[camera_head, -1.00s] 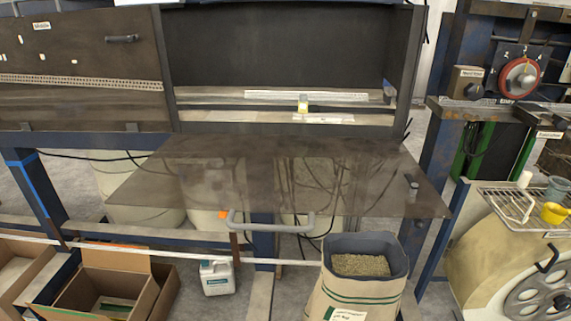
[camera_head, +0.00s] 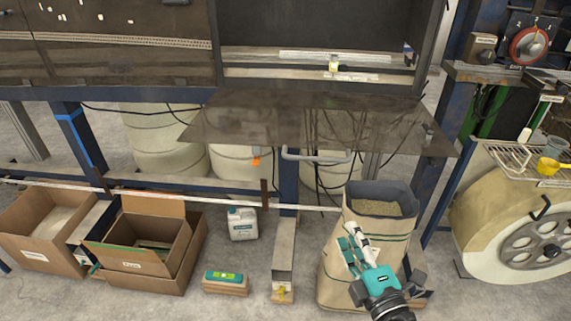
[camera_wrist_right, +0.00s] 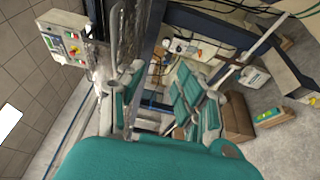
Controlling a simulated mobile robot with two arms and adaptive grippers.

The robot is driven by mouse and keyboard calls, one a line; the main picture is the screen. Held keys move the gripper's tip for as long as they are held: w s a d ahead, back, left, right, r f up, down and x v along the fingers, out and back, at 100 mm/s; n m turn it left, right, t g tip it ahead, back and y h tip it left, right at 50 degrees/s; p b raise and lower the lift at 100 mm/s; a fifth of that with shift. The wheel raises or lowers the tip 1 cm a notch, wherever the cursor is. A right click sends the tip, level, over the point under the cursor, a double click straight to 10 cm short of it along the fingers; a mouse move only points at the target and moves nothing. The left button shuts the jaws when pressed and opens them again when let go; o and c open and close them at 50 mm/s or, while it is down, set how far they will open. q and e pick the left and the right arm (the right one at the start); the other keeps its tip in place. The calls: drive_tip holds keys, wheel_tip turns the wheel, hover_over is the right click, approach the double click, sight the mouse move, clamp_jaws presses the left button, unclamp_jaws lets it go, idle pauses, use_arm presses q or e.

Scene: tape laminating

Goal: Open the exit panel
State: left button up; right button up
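A dark, see-through panel (camera_head: 300,125) is folded down and sticks out below the open dark cabinet (camera_head: 330,25); I take it for the exit panel. Its grey bar handle (camera_head: 318,157) is on the front edge, facing out. My right gripper (camera_head: 353,248) is low, in front of the feed sack and below the panel, apart from the handle. The right wrist view shows its teal fingers (camera_wrist_right: 158,98) spread, with nothing held between them. My left gripper is not in view.
A sack of pellets (camera_head: 335,240) stands under the panel's right side. Cardboard boxes (camera_head: 145,270), a white jug (camera_head: 242,224) and a small box with a teal top (camera_head: 225,280) are on the floor. A wire rack (camera_head: 505,158) is at the right.

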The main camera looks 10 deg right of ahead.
wheel_tip(320, 180, up, 6)
drive_tip(key=s+a+n+t, duration=0.1)
drive_tip(key=s+a, duration=0.1)
drive_tip(key=p, duration=0.3)
approach(316, 157)
drive_tip(key=shift+y, duration=0.4)
drive_tip(key=w+p, duration=0.1)
drive_tip(key=w, duration=0.2)
drive_tip(key=w+p, duration=0.1)
drive_tip(key=w, duration=0.2)
drive_tip(key=w+a, duration=0.1)
drive_tip(key=w, duration=0.3)
drive_tip(key=shift+r+p, duration=0.25)
drive_tip(key=shift+p, duration=0.15)
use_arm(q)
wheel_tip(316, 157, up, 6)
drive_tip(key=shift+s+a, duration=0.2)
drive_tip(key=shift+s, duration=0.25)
use_arm(e)
clamp_jaws()
